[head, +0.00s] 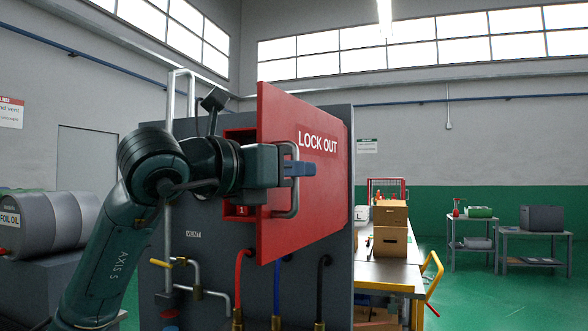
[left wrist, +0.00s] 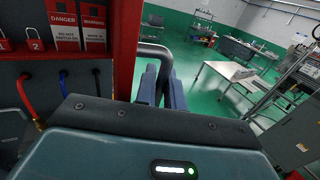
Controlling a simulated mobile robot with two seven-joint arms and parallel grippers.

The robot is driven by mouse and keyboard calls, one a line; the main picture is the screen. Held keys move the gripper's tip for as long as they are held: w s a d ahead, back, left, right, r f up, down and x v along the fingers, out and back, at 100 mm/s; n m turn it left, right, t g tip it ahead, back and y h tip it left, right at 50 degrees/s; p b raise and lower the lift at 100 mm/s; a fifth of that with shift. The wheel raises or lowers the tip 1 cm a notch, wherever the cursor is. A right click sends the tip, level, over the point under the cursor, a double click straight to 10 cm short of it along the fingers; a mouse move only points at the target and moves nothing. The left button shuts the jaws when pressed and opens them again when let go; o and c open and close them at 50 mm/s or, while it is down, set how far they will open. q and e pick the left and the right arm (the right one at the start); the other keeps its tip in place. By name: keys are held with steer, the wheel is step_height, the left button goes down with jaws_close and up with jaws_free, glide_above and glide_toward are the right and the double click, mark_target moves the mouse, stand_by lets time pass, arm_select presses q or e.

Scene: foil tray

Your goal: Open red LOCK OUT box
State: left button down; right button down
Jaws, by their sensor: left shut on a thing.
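The red LOCK OUT box door (head: 318,190) stands swung open from the grey cabinet (head: 345,250) in the head view. Its grey bar handle (head: 291,207) is on the near left part of the door. My left gripper (head: 300,169) is shut on this handle. The left wrist view shows the gripper fingers (left wrist: 161,85) at the handle (left wrist: 152,48), beside the door's edge (left wrist: 125,50). The red box interior (left wrist: 25,50) shows, with numbered red padlocks (left wrist: 35,44) and danger tags (left wrist: 63,25). My right gripper is not in view.
Red, blue and black hoses (head: 277,285) and a VENT pipe (head: 195,270) run below the box. A workbench with cartons (head: 390,242) stands right of the cabinet. Drums (head: 50,220) lie at left. Green floor (head: 480,300) is clear at right.

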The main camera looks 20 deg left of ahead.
arm_select(q)
steer(key=c, duration=1.9)
jaws_free()
steer(key=b+v, duration=0.2)
steer(key=v, duration=1.1)
steer(key=shift+s+a+b, duration=0.1)
steer(key=shift+b, duration=0.2)
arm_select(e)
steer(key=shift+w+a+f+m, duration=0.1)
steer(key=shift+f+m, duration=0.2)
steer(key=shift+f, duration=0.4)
